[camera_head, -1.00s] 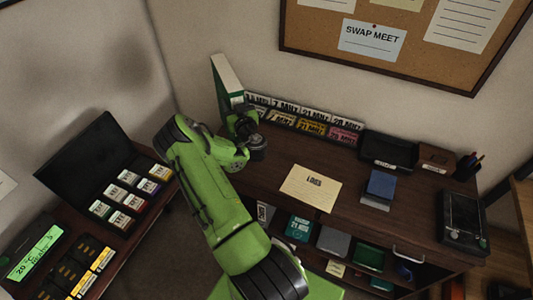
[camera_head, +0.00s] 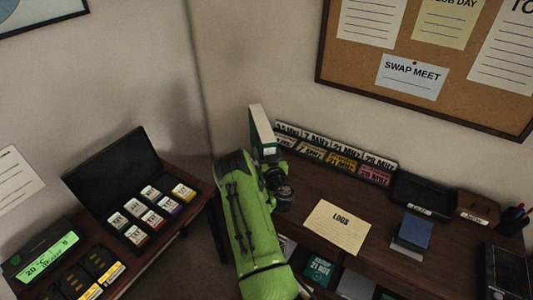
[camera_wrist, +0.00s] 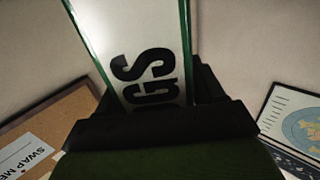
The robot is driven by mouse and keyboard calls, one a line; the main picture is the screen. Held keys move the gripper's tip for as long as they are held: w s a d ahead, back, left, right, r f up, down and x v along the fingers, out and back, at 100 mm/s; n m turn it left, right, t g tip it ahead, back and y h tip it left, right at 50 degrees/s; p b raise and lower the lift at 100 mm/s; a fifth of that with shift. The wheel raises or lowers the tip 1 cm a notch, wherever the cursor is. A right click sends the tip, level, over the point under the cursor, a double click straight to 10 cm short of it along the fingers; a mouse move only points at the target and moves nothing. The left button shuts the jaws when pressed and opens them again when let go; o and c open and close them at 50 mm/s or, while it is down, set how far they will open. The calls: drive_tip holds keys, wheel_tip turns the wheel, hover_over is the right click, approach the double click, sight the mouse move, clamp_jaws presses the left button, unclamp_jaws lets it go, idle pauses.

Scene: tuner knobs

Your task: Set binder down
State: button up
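The binder (camera_head: 263,132) is green with a white face and stands nearly upright at the left end of the desk, by the wall corner. In the wrist view its white spine (camera_wrist: 140,50) shows dark letters, of which "GS" can be read. My gripper (camera_head: 269,160) is around the binder's lower part, with its dark fingers (camera_wrist: 160,125) close against it, and looks shut on it. The binder's bottom edge is hidden behind my gripper and arm. I cannot tell whether it touches the desk (camera_head: 310,190).
A rack of frequency labels (camera_head: 335,152) stands along the wall just right of the binder. A "LOGS" sheet (camera_head: 337,227), a black tray (camera_head: 424,195) and a blue box (camera_head: 412,233) lie farther right. A side table with an open black case (camera_head: 112,182) stands at left.

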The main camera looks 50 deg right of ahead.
drive_tip(key=shift+o, duration=1.1)
drive_tip(key=shift+r, duration=0.1)
